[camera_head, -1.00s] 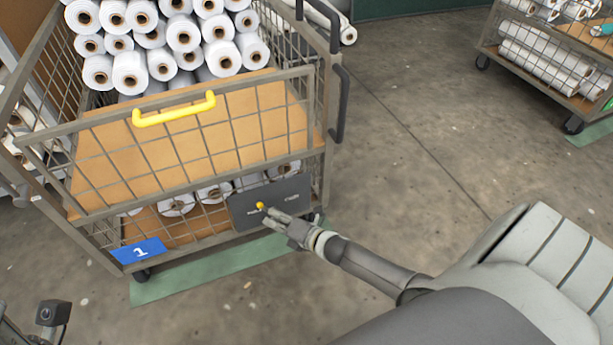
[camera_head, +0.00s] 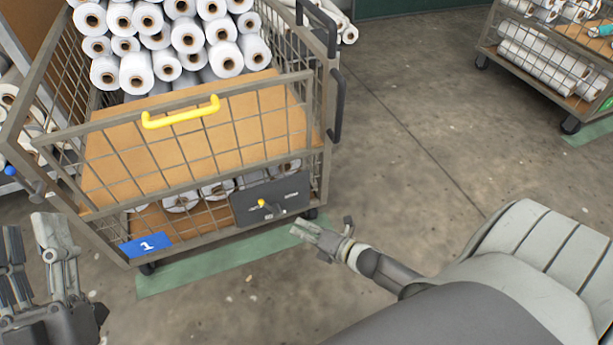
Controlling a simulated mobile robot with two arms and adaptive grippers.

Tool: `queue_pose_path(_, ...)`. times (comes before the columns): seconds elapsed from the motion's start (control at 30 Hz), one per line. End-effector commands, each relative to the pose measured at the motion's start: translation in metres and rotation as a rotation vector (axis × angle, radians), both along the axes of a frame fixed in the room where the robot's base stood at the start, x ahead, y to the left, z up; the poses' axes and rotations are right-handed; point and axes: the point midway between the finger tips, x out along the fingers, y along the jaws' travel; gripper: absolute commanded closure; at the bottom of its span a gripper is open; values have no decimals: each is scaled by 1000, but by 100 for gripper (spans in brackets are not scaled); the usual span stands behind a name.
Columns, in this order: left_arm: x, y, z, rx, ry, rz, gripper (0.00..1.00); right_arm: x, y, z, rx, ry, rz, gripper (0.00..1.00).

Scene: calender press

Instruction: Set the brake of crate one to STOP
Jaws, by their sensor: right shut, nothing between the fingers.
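Crate one is a grey wire-mesh cart (camera_head: 185,150) with a blue "1" plate (camera_head: 146,245). Its brake is a dark panel (camera_head: 290,191) low on the front right, with a yellow-tipped lever (camera_head: 262,203) at the panel's left-middle. The panel's markings are too small to read. My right gripper (camera_head: 297,229) is shut and empty, in front of and below the right part of the panel, apart from it. My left gripper (camera_head: 28,225) is at the lower left with its fingers spread, empty, left of the crate and clear of it.
White rolls (camera_head: 187,37) fill the crate's upper part. A yellow handle (camera_head: 180,112) is on its front gate. The crate stands on a green floor strip (camera_head: 215,262). Another crate with rolls (camera_head: 545,60) stands at the back right. The floor between them is clear.

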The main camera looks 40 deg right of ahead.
Motion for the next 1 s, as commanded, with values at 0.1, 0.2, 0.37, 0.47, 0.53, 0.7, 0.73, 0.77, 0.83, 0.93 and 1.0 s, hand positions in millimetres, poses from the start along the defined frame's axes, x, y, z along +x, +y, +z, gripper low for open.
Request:
queue_pose_path(0.1, 6, 0, -9, 19, 64, 4, 60, -9, -3, 3, 0, 1, 0, 100)
queue_pose_path(0.2, 10, 0, -15, 28, 98, 5, 60, -13, -4, 4, 0, 0, 0, 100)
queue_pose_path(0.37, 12, 0, -19, 34, 119, 6, 60, -16, -5, 5, -1, 0, 0, 100)
queue_pose_path(0.47, 12, 0, -20, 35, 121, 6, 60, -16, -5, 4, 0, 0, 0, 100)
queue_pose_path(0.53, 12, 0, -20, 34, 120, 6, 60, -16, -5, 4, 0, 0, 0, 100)
queue_pose_path(0.7, 12, 0, -19, 34, 119, 6, 60, -16, -5, 4, 0, 0, 0, 100)
queue_pose_path(0.73, 12, 0, -19, 34, 119, 6, 60, -16, -5, 4, 0, 0, 0, 100)
queue_pose_path(0.77, 12, 0, -19, 34, 119, 6, 60, -15, -5, 4, 0, 0, 0, 100)
queue_pose_path(0.83, 12, 0, -19, 34, 119, 6, 60, -15, -5, 4, 0, 0, 0, 100)
queue_pose_path(0.93, 11, 0, -19, 34, 119, 6, 60, -14, -1, 8, 21, -3, -3, 100)
queue_pose_path(1.0, 11, 0, -19, 34, 119, 6, 60, -10, 10, 20, 81, -11, -12, 100)
